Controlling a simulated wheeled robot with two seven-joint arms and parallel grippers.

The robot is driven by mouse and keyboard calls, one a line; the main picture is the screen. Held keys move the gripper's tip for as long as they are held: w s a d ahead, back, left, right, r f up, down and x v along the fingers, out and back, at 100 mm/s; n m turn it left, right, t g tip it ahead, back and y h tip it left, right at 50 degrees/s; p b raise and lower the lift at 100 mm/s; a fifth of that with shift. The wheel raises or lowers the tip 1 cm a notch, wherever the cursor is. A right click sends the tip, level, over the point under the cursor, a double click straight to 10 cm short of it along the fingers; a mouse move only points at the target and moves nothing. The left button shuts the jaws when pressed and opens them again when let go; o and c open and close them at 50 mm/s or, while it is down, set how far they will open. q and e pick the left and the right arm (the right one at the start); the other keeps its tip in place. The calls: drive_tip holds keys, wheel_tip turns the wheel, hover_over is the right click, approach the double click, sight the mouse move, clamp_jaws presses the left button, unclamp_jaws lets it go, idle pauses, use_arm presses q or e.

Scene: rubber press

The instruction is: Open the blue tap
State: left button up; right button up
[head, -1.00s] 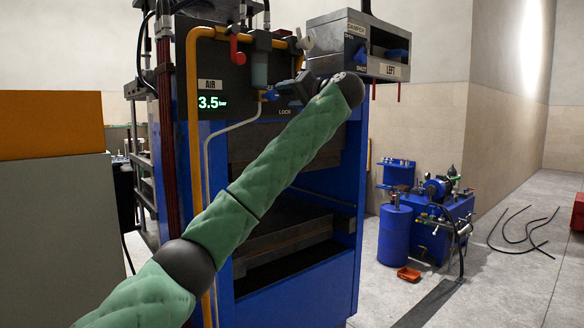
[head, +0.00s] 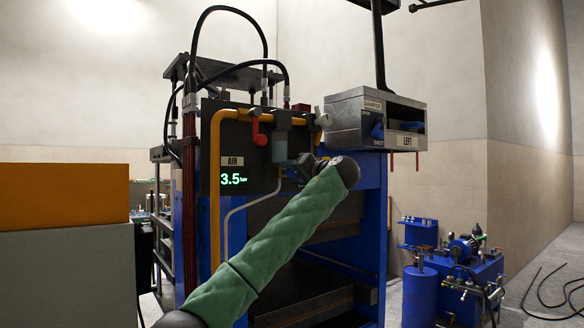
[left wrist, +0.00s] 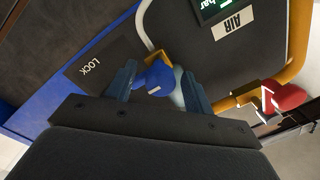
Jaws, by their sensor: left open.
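The blue tap (left wrist: 158,77) has a round blue handle with a pale mark. It sits on a brass fitting on the press's dark air panel. In the left wrist view it lies between the two fingers of my left gripper (left wrist: 160,84), which is open, with a gap visible on the handle's left side. In the head view my left gripper (head: 300,167) is at the panel, below the grey filter, and mostly covers the tap. My right gripper is not in view.
A red tap (head: 258,133) hangs from the yellow pipe (head: 215,190); it also shows in the left wrist view (left wrist: 284,97). The panel display (head: 233,179) reads 3.5 bar. A metal damper box (head: 350,122) with a blue knob is at upper right. A LOCK plate (left wrist: 88,66) is beside the tap.

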use_arm(q)
drive_tip(key=shift+w+a, duration=0.25)
drive_tip(key=shift+w, duration=0.05)
drive_tip(key=shift+d, duration=0.1)
drive_tip(key=c, duration=0.9)
drive_tip(key=shift+c, duration=0.2)
